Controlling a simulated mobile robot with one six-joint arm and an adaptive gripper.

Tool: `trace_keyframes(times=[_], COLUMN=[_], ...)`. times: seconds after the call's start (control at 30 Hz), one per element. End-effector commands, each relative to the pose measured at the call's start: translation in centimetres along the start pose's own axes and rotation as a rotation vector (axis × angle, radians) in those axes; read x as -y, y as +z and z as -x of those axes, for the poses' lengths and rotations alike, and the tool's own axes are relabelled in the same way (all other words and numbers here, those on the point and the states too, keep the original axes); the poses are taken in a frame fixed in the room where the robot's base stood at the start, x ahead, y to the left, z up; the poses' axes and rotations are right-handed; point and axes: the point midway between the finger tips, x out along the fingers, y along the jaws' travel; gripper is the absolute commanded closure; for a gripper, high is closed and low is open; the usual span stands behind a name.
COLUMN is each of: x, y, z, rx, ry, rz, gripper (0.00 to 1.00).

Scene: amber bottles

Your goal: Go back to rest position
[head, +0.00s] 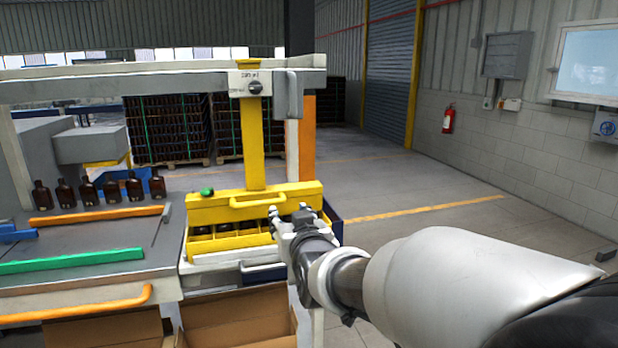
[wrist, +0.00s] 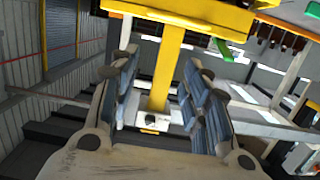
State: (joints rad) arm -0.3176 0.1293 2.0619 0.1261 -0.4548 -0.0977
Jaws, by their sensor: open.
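My gripper (head: 293,214) is in front of the yellow divided crate (head: 202,246), at its right end. In the wrist view my gripper (wrist: 163,85) has its two fingers apart with nothing held between them. The yellow post (wrist: 165,65) shows beyond the gap between the fingers, and it also stands behind the crate in the head view (head: 254,140). Dark bottle tops sit in the crate's cells. Part of the crate is hidden behind my gripper. I cannot tell whether the fingers touch the crate.
Several amber bottles (head: 87,190) stand in a row on the grey table (head: 95,240) at left. An orange rail (head: 95,214) and a green rail (head: 70,260) lie on it. Open cardboard boxes (head: 235,320) are below.

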Motion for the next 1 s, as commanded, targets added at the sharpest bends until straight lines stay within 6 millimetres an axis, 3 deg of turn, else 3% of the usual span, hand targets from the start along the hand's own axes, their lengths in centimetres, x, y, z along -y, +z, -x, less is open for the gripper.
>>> trace_keyframes(times=[0.1, 0.17, 0.3, 0.5, 0.6, 0.77, 1.0], x=[-3.3, -4.5, -6.8, -8.0, -7.9, -7.8, -7.7], y=[2.0, 3.7, 8.5, 15.0, 17.3, 19.1, 19.3], z=[6.4, 9.9, 19.0, 30.9, 35.0, 38.1, 38.5], rx=[0.186, 0.288, 0.524, 0.805, 0.901, 0.979, 0.99], ry=[0.033, 0.051, 0.102, 0.174, 0.2, 0.22, 0.222], rz=[-0.017, -0.026, -0.059, -0.118, -0.141, -0.161, -0.164], gripper=[0.57, 0.57, 0.57, 0.57, 0.57, 0.57, 0.57])
